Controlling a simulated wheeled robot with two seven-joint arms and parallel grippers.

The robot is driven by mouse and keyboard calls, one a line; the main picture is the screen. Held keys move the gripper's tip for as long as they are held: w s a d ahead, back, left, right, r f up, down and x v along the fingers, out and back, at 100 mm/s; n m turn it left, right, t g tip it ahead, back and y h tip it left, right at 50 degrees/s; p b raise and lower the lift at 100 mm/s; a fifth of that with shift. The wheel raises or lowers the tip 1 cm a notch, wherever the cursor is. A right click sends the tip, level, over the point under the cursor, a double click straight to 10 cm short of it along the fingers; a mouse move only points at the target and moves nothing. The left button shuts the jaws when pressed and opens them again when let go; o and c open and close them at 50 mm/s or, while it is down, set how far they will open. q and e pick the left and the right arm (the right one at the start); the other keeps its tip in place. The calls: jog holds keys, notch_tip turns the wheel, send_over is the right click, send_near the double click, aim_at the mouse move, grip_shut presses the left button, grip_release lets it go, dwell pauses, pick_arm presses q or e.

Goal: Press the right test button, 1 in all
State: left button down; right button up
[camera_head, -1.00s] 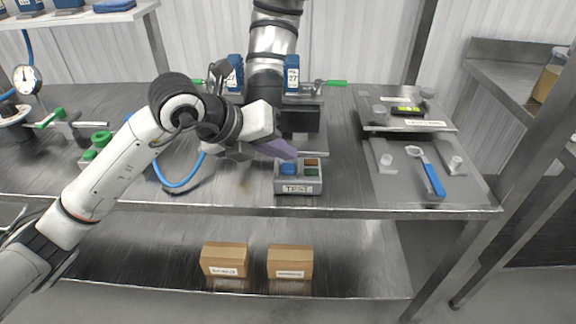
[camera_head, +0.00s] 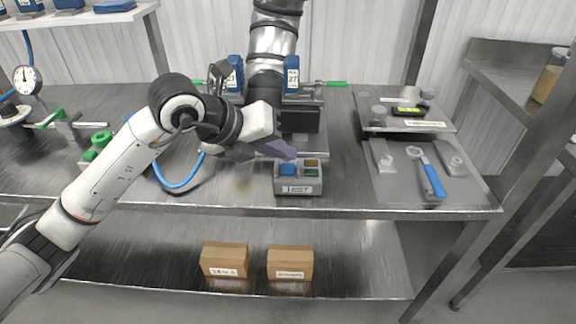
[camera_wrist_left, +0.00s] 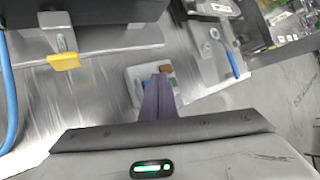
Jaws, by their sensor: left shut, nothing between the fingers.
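A grey test box (camera_head: 298,188) with a TEST label stands near the front edge of the steel table. On its top are a blue button (camera_head: 287,169), an orange-brown button (camera_head: 311,162) and a green button (camera_head: 311,172). My left gripper (camera_head: 290,153) is shut and empty, its purple fingertips just above and behind the blue button; contact cannot be told. In the left wrist view, the shut fingers (camera_wrist_left: 158,90) cover part of the box, with the orange-brown button (camera_wrist_left: 166,69) showing beyond them. My right gripper is not in view.
A grey tray (camera_head: 400,185) with a blue-handled wrench (camera_head: 432,178) lies to the right. A blue hose (camera_head: 180,187) curves left. Cardboard boxes (camera_head: 224,260) sit on the lower shelf.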

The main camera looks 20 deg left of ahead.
aim_at(283, 170)
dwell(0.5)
pick_arm(q)
jog(key=shift+f+b, duration=0.4)
jog(key=shift+b, duration=0.05)
jog(key=shift+f+b, duration=0.5)
jog(key=shift+f, duration=0.1)
dwell(0.4)
jog(key=shift+r, duration=0.1)
jog(key=shift+r+p, duration=0.65)
jog(key=shift+r, duration=0.2)
jog(key=shift+r, duration=0.1)
notch_tip(283, 170, up, 5)
jog(key=p, duration=0.3)
jog(key=shift+p, duration=0.3)
dwell(0.5)
